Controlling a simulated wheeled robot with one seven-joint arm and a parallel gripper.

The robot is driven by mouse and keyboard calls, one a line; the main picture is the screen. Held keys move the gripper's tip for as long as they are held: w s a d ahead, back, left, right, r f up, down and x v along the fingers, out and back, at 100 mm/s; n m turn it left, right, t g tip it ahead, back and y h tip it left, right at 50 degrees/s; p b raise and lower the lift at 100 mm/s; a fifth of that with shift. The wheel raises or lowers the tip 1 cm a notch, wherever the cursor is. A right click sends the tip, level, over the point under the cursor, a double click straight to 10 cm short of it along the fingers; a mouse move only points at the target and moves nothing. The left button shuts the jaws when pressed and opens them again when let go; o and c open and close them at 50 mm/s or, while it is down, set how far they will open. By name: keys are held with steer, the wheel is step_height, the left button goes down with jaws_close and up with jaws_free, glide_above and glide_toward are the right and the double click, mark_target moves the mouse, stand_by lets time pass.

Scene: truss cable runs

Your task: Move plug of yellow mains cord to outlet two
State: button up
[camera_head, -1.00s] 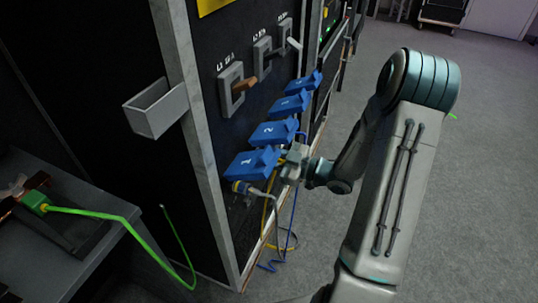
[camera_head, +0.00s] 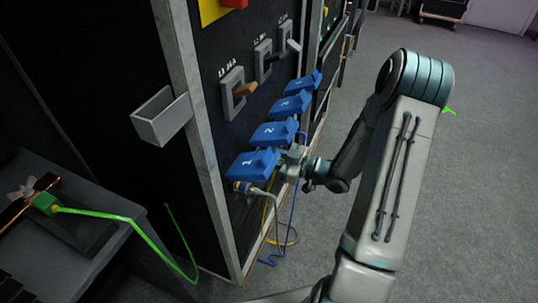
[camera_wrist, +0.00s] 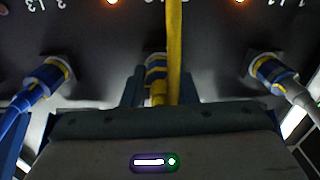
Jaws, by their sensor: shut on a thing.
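The yellow mains cord (camera_wrist: 174,40) runs up across the middle of the wrist view. Its blue-and-yellow plug (camera_wrist: 157,72) sits between the two fingers of my gripper (camera_wrist: 158,92), which is shut on it. The plug is at the middle outlet, between the grey-cord and blue-cord plugs; I cannot tell how deeply it is seated. In the head view my gripper (camera_head: 291,164) is at the panel beside the blue cover marked 2 (camera_head: 275,133), and hides the plug. The yellow cord (camera_head: 266,218) hangs below.
A grey-cord plug (camera_wrist: 275,75) is at the right outlet and a blue-cord plug (camera_wrist: 42,80) at the left outlet, in the wrist view. Blue cover 1 (camera_head: 252,165) is closest. A green cord (camera_head: 105,212) lies at a side table.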

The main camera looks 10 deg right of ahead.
steer(key=shift+a+r+m+p, duration=0.1)
steer(key=shift+r+m+p, duration=0.05)
steer(key=shift+m+p, duration=0.3)
steer(key=shift+m+p, duration=0.25)
steer(key=shift+p, duration=0.2)
steer(key=shift+m+p, duration=0.3)
steer(key=shift+m, duration=0.2)
steer(key=o, duration=1.1)
steer(key=shift+a, duration=0.1)
steer(key=shift+d, duration=0.2)
